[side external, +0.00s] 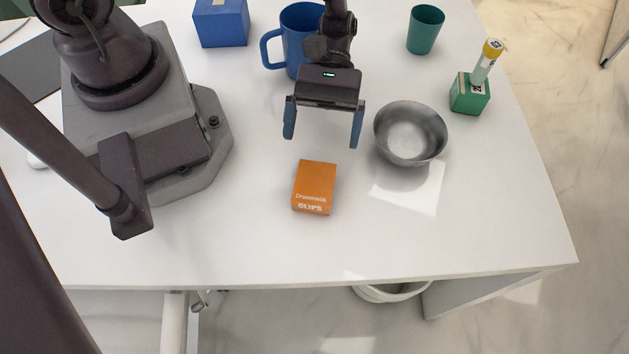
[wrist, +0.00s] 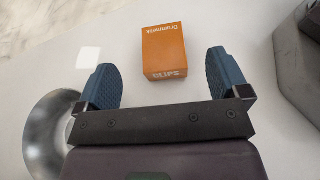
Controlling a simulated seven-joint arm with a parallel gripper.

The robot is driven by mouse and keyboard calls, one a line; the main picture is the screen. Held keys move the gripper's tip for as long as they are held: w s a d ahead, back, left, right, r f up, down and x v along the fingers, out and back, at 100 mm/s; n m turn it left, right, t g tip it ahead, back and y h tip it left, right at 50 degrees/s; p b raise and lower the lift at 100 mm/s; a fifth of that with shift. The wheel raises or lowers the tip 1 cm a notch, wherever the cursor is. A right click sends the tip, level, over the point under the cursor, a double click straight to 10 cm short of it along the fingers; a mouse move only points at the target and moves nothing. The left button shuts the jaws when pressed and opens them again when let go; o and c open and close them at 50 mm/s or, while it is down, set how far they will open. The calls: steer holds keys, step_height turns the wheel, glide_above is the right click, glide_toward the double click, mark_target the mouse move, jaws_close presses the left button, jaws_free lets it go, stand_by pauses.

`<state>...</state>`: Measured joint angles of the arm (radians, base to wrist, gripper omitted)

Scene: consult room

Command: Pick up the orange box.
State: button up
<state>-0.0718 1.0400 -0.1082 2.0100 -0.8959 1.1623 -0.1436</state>
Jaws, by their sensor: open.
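The orange box (side external: 314,186) lies on the white table in front of my gripper, with white lettering reading "CLIPS" on it. In the wrist view the orange box (wrist: 163,52) is beyond the fingertips, roughly centred between them. My gripper (side external: 323,140) is open and empty, with its two blue fingers spread above the table, behind the box in the side view. The fingers also show in the wrist view (wrist: 161,75). Nothing touches the box, and it is not hidden.
A metal bowl (side external: 411,134) stands close to the right of my gripper. A blue mug (side external: 292,38) is behind it, and a blue box (side external: 221,24) is back left. A green cup (side external: 425,30) and a green block holding a tube (side external: 469,97) are right. The front table is clear.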

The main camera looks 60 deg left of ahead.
mark_target(317, 168)
steer(key=shift+f, duration=1.6)
steer(key=x, duration=0.5)
steer(key=shift+r, duration=0.1)
steer(key=c, duration=1)
